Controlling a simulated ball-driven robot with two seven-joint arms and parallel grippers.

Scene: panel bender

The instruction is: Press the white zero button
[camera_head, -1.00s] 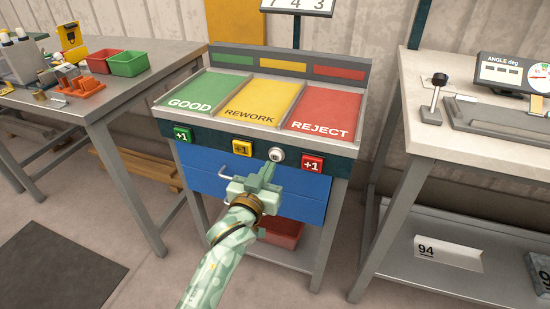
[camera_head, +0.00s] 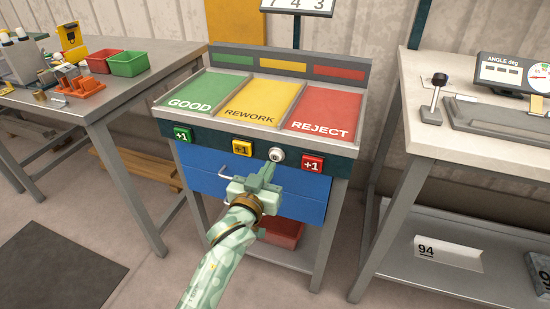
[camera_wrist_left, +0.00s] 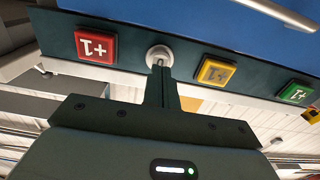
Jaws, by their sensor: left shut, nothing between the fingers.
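The white zero button (camera_head: 277,154) is a small round button on the dark front strip of the sorting stand, between the yellow +1 button and the red +1 button. It also shows in the left wrist view (camera_wrist_left: 159,55), partly covered by my fingertips. My left gripper (camera_head: 268,168) is shut and empty, with its fingertips at or just in front of the white button. I cannot tell whether they touch it. In the left wrist view the shut fingers (camera_wrist_left: 160,72) point straight at the button. My right gripper is not in view.
Close beside the white button are the yellow +1 button (camera_head: 242,148) and the red +1 button (camera_head: 312,164); the green +1 button (camera_head: 182,135) is farther left. A blue drawer front (camera_head: 310,195) lies below. Workbenches stand on both sides.

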